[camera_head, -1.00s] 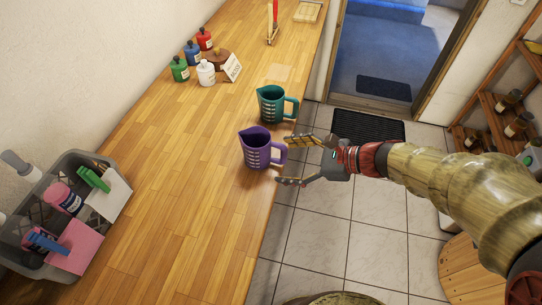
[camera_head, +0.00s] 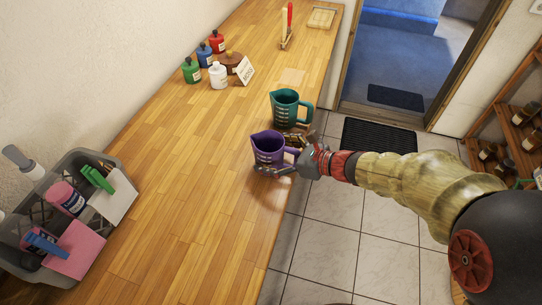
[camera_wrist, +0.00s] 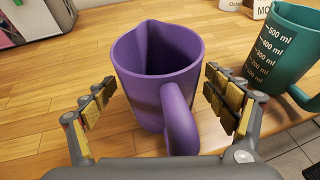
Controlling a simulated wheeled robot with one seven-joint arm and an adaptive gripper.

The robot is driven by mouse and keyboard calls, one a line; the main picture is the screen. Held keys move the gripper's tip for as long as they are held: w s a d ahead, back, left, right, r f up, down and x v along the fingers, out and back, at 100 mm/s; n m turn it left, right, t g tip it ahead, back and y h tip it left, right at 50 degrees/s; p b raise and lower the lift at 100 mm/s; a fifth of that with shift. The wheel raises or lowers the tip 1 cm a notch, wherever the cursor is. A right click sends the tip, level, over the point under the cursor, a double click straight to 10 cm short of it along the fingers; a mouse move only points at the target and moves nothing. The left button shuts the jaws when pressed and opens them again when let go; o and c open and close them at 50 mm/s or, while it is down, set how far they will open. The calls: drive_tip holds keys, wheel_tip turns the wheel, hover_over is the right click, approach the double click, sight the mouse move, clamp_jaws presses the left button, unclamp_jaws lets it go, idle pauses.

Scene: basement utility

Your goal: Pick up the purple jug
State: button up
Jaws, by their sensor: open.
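The purple jug (camera_head: 268,147) stands upright on the wooden counter near its right edge, with its handle towards my arm. In the wrist view the purple jug (camera_wrist: 158,75) sits between the two fingers, its handle pointing at the palm. My gripper (camera_head: 285,153) reaches in from the right at jug height. In the wrist view my gripper (camera_wrist: 160,105) is open, one finger on each side of the jug. A gap shows at the left finger; the right finger is close to the jug, and I cannot tell whether it touches.
A teal measuring jug (camera_head: 287,108) stands just behind the purple jug, close to the right finger. Several small bottles (camera_head: 217,76) and a sign (camera_head: 245,70) stand farther back. A grey crate (camera_head: 110,165) is at the left. The counter (camera_head: 190,150) between is clear.

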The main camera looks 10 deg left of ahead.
drive_tip(key=c, duration=0.3)
drive_tip(key=c, duration=1)
drive_tip(key=shift+c, duration=0.3)
drive_tip(key=shift+r, duration=0.15)
